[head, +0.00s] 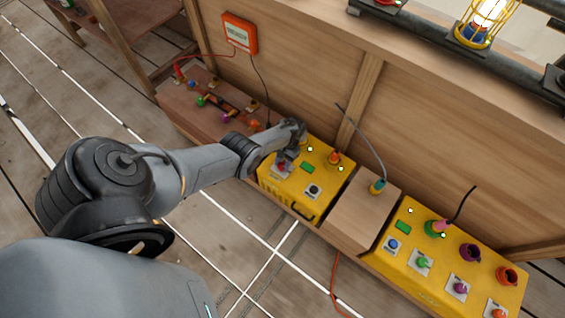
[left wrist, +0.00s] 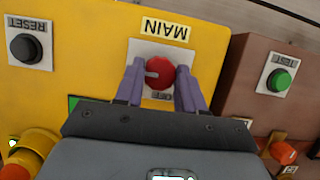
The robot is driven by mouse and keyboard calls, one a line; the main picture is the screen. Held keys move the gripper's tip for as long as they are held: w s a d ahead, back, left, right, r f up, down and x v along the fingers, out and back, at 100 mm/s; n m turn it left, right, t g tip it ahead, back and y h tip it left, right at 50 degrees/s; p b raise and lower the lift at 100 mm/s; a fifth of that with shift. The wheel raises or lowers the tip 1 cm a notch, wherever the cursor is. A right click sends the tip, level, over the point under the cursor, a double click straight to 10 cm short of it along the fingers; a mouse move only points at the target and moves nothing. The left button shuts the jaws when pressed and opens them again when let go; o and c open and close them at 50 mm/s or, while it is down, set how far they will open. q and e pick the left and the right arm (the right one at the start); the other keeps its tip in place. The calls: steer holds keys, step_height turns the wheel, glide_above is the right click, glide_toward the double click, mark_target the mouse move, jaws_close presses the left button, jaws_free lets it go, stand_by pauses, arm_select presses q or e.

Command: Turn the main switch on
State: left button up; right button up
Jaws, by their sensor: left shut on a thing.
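The main switch is a round red knob (left wrist: 160,70) with a grey mark pointing left, on a white plate under an upside-down MAIN label (left wrist: 167,30) in the left wrist view. It is on the yellow box (head: 296,196), where the knob (head: 281,168) shows small below the gripper in the head view. My left gripper (left wrist: 159,84) is shut on the red knob, one purple finger on each side. In the head view the left gripper (head: 284,157) reaches down to the box. Part of the switch plate's lower label is hidden. My right gripper is not in view.
A black RESET button (left wrist: 25,47) is on the same yellow box. A brown panel with a green TEST button (left wrist: 282,80) is beside it. A wooden block (head: 352,210) with a cable plug and another yellow box (head: 425,275) stand to the right in the head view.

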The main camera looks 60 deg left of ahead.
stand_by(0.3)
arm_select(q)
steer(key=shift+f, duration=0.1)
steer(key=o, duration=1)
steer(key=shift+o, duration=0.2)
steer(key=shift+w, duration=0.1)
steer(key=shift+w+a+r+p, duration=0.15)
steer(key=shift+r+p, duration=0.25)
steer(key=shift+r, duration=0.25)
steer(key=p+v, duration=0.4)
steer(key=v, duration=0.5)
steer(key=shift+w+r, duration=0.15)
steer(key=shift+r, duration=0.1)
